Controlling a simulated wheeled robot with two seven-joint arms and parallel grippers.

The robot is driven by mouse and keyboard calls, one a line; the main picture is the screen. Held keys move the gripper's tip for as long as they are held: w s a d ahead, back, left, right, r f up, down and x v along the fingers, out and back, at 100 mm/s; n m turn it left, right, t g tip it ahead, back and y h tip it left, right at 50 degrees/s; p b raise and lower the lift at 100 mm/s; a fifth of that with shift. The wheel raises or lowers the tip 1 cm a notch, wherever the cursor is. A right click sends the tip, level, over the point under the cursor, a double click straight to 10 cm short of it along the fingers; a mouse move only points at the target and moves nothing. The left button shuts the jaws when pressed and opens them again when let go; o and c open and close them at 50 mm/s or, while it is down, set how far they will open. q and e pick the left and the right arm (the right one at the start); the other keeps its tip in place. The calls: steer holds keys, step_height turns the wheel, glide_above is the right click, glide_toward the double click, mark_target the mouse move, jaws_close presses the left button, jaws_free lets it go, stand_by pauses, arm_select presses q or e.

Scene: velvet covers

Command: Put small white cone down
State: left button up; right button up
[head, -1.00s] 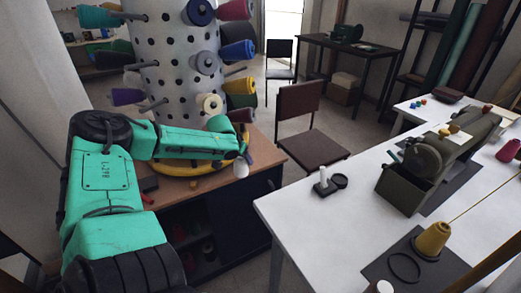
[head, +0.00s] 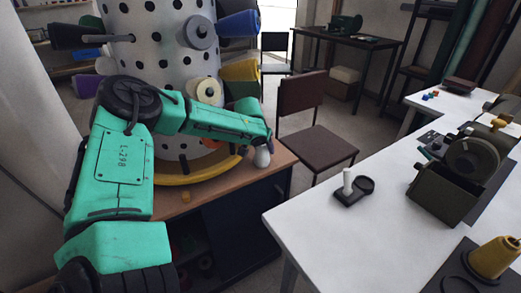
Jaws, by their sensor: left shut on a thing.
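My left arm reaches across from the left in the head view. Its gripper (head: 264,143) is over the right end of the wooden cabinet top. It is shut on the small white cone (head: 262,157), which hangs below the fingers near the cabinet's right edge. The fingers are small and partly hidden by the wrist. I cannot tell whether the cone touches the wood. My right gripper is not in view.
A white pegged drum (head: 160,60) with coloured cones stands on the wooden cabinet (head: 215,191). A brown chair (head: 318,145) stands behind. The white table (head: 340,235) at right holds a black holder with a white post (head: 349,184), a dark winding machine (head: 447,190) and a yellow cone (head: 494,257).

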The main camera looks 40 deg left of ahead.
arm_select(q)
steer(key=o, duration=1)
steer(key=shift+w+d+f, duration=0.1)
steer(key=shift+w+f, duration=0.05)
steer(key=o, duration=0.4)
steer(key=shift+c, duration=0.2)
steer(key=shift+a, duration=0.2)
steer(key=shift+d+r, duration=0.1)
steer(key=shift+r, duration=0.1)
steer(key=p+v, duration=1.1)
steer(key=v, duration=0.1)
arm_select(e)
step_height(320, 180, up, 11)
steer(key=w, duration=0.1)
arm_select(q)
steer(key=shift+f, duration=0.1)
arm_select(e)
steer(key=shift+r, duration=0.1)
